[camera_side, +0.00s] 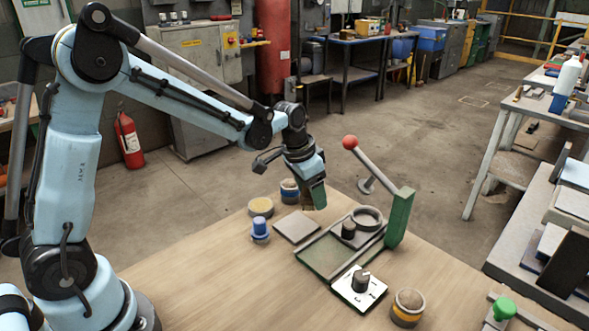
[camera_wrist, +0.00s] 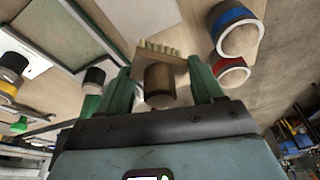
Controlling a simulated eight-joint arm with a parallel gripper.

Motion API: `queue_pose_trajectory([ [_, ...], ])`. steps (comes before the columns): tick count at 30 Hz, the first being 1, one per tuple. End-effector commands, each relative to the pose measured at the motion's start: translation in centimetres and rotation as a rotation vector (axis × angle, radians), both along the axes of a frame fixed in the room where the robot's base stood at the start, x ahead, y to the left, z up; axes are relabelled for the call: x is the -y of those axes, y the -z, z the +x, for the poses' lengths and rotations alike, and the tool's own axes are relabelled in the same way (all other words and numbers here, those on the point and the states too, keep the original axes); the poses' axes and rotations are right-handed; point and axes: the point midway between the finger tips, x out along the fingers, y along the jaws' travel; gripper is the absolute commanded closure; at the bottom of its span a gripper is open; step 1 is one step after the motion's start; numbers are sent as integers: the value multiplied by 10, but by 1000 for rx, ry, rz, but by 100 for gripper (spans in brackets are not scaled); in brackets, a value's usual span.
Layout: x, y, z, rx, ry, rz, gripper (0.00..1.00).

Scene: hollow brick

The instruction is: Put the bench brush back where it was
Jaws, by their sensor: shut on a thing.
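The bench brush (camera_wrist: 160,82) has a brown wooden body and a row of pale bristles. In the wrist view it sits between the two green fingers of my gripper (camera_wrist: 160,68), which is shut on it. In the side view my gripper (camera_side: 312,198) hangs above the far edge of the wooden bench (camera_side: 215,270), near the pale square plate (camera_side: 298,227). The brush is mostly hidden behind the fingers there, with only a small brown bit showing. I cannot tell whether the bristles touch anything.
The bench's near left is clear.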

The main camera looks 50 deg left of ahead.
Motion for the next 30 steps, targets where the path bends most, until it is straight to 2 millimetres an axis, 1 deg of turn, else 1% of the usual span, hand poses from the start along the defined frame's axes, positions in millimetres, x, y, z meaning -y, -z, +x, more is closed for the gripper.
queue_pose_trajectory([
  [1, 0, 9, 0, 0, 0, 0, 66],
  [3, 0, 20, 0, 0, 0, 0, 66],
  [7, 0, 37, 2, 0, 0, 0, 66],
  [9, 0, 35, 15, 0, 0, 0, 66],
  [13, 0, 35, 32, 0, 0, 0, 66],
  [16, 0, 35, 41, 0, 0, 0, 66],
  [20, 0, 35, 48, 0, 0, 0, 66],
  [28, 0, 35, 82, 0, 0, 0, 66],
  [30, 0, 43, 80, 0, 0, 0, 66],
])
